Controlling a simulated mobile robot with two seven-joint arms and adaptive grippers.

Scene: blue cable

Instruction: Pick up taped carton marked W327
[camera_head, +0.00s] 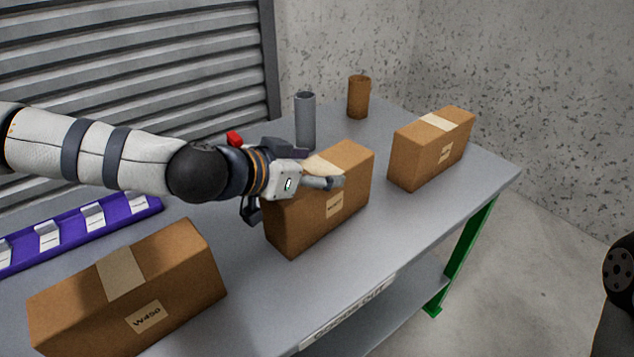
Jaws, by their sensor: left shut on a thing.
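A brown taped carton (318,226) stands on the grey table in the middle of the head view. A pale tape strip runs over its top, and the label on its front is too small to read. My left gripper (308,177) is at the upper left part of this carton and shut on it. One finger lies across the carton near its top, and the gripper hides part of the left end. The carton appears to rest on the table. My right gripper is not in view.
A carton marked about W450 (190,268) stands front left; another carton (408,163) stands back right, its label unreadable. A grey cylinder (305,122) and a brown cylinder (358,98) stand behind. A purple rail (75,236) lies left. The table (385,235) is bare at front right.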

